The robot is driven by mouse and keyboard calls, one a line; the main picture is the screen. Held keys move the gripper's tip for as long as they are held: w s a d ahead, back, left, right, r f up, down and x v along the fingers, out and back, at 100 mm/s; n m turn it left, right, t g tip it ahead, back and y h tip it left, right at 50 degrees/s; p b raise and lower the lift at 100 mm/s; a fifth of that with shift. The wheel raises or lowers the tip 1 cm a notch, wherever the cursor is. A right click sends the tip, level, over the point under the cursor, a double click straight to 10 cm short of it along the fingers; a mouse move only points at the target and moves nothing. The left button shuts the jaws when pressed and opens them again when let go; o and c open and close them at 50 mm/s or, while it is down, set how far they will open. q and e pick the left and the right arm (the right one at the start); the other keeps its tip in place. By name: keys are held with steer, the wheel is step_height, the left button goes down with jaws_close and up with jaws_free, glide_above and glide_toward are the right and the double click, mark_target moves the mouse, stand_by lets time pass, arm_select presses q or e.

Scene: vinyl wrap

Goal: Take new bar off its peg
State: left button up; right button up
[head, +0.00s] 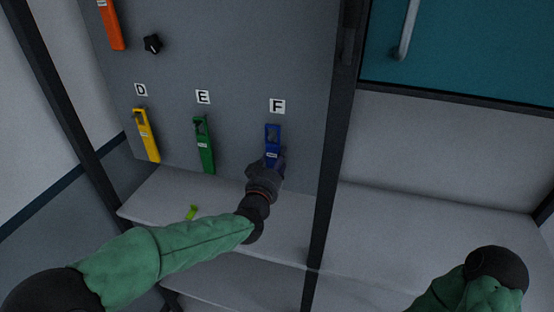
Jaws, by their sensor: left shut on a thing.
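A blue bar (272,139) hangs upright on the grey panel under the label F. Its upper end has a slot, and its lower end is hidden by my left gripper. My left gripper (269,166) is shut on the blue bar near its lower part. A green bar (205,150) hangs under label E, and a yellow bar (147,138) hangs under label D. The frame does not show which bar is called new. My right arm shows at the lower right, but its gripper is not in view.
An orange bar (112,25) and a black knob (152,43) are higher on the panel (235,55). A small yellow-green piece (192,212) lies on the shelf (160,205) below. A dark upright post (326,190) stands right of the blue bar. A teal door (470,50) is at upper right.

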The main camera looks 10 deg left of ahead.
arm_select(q)
steer(key=s, duration=1.2)
steer(key=shift+a+p, duration=0.2)
steer(key=shift+p, duration=0.25)
stand_by(0.7)
